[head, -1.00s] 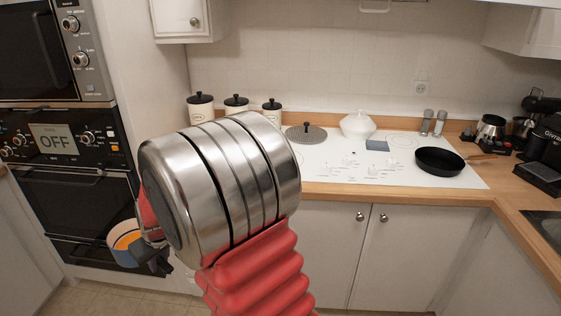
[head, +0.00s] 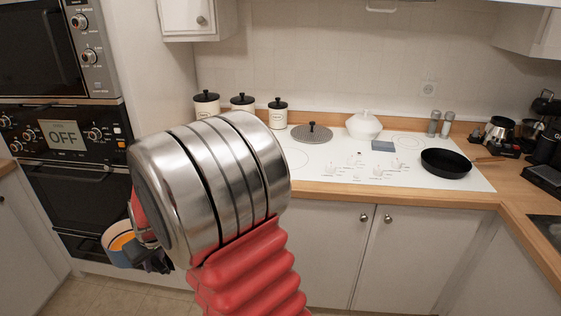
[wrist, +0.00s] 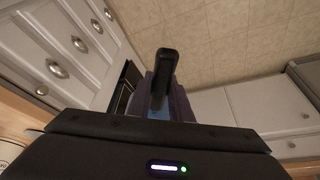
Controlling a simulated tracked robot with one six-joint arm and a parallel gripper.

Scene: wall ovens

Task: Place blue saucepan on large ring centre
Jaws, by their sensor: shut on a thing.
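The blue saucepan (head: 116,256), with orange inside, is low at the left in the head view, mostly behind my arm. My gripper (head: 152,260) is shut on its handle side. In the wrist view a black handle (wrist: 165,78) stands at my gripper (wrist: 160,105), with a patch of blue below it. The white hob (head: 350,168) is to the right, higher and farther off. A ring outline (head: 293,158) shows at its front left, partly cut off by my arm. Another ring (head: 407,142) shows at the back right. I cannot tell which is larger.
Canisters (head: 242,103) stand behind. Wall ovens (head: 70,190) are close behind the saucepan. The hob's front left is clear.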

